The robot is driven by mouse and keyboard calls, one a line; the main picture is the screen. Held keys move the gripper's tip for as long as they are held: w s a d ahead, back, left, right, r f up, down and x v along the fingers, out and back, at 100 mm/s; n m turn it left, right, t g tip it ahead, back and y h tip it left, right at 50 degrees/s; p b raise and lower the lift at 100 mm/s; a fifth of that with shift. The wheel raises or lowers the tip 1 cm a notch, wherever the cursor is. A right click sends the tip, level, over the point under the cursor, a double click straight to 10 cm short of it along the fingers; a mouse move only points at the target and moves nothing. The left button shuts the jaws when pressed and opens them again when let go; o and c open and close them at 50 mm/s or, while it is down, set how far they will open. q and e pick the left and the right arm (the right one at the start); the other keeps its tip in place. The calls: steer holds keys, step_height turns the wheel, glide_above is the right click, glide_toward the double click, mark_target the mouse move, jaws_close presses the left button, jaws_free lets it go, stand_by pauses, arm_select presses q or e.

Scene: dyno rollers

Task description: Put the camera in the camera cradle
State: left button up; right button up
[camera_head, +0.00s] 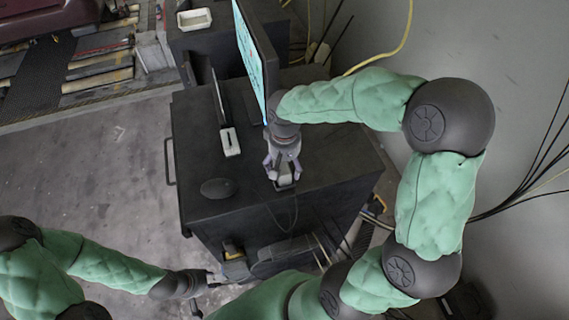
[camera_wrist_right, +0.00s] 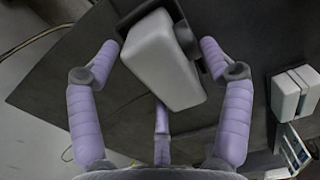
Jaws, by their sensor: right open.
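My right gripper (camera_head: 283,172) is low over the dark cabinet top, with its purple-grey fingers spread. In the right wrist view, a white box-like body with black parts (camera_wrist_right: 160,60), which looks like the camera, lies between the open fingers (camera_wrist_right: 158,48). I see no clear grip on it; in the head view the gripper mostly hides it. A second white block with a dark band (camera_wrist_right: 291,94) stands apart at the right; it seems to match the white-ended upright piece (camera_head: 231,142). I cannot tell whether this is the cradle. My left gripper (camera_head: 206,283) is low by the cabinet front; its fingers are unclear.
The dark cabinet (camera_head: 335,165) carries a lit monitor (camera_head: 249,55) behind my right gripper and a dark oval object (camera_head: 217,187) near its front left. A white tray (camera_head: 194,19) sits farther back. A yellow cable (camera_head: 385,60) runs along the wall. Open floor lies left.

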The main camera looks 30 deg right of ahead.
mark_target(285, 164)
steer(key=shift+r, duration=0.25)
step_height(285, 164, up, 12)
stand_by(0.3)
